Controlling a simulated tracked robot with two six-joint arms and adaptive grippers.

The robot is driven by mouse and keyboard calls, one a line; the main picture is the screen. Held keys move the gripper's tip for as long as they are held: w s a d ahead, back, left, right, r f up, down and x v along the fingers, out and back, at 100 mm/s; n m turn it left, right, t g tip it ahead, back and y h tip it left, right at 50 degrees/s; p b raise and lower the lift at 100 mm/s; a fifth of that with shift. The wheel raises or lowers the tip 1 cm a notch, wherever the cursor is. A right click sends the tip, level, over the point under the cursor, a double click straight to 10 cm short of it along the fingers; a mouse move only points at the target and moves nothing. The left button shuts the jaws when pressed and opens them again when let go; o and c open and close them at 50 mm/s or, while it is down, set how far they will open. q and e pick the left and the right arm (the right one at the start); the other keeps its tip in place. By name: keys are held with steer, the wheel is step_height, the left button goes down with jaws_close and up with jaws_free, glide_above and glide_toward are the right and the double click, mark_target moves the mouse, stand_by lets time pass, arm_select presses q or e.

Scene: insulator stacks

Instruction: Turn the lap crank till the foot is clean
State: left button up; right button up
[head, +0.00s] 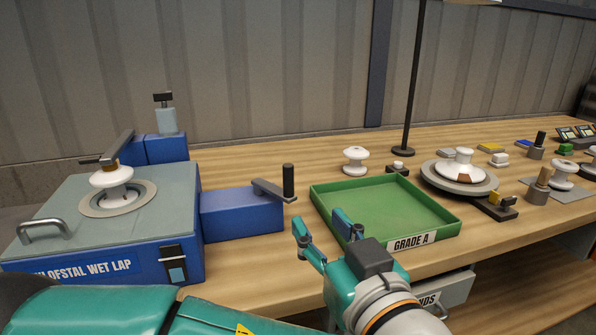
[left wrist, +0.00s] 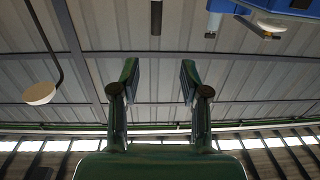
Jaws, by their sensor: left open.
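The blue wet lap (head: 100,245) stands at the left of the bench. A white insulator (head: 112,182) sits on its round plate (head: 135,197), under a dark clamp arm (head: 118,145); its foot's underside is hidden. The crank (head: 288,181), a dark upright handle on a grey arm, sits on the blue side box (head: 242,213) right of the lap. My left gripper (head: 322,226) is open and empty, in front of the crank and below it in the picture, apart from it. Its two fingers (left wrist: 157,80) stand apart in the left wrist view. My right gripper is out of view.
A green tray (head: 440,229) marked GRADE A lies just beyond my left gripper. A white insulator (head: 355,160) and a lamp pole (head: 412,80) stand behind it. A turntable (head: 435,183) with an insulator and several small items fill the right side.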

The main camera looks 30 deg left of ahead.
mark_target(291, 176)
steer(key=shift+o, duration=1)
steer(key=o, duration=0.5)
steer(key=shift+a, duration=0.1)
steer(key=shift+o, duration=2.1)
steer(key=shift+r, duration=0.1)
arm_select(q)
steer(key=p+x, duration=0.1)
steer(key=x, duration=0.7)
steer(key=p+x, duration=0.1)
steer(key=x, duration=0.7)
steer(key=shift+w, duration=0.55)
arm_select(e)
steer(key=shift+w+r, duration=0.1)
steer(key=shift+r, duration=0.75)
arm_select(q)
jaws_close()
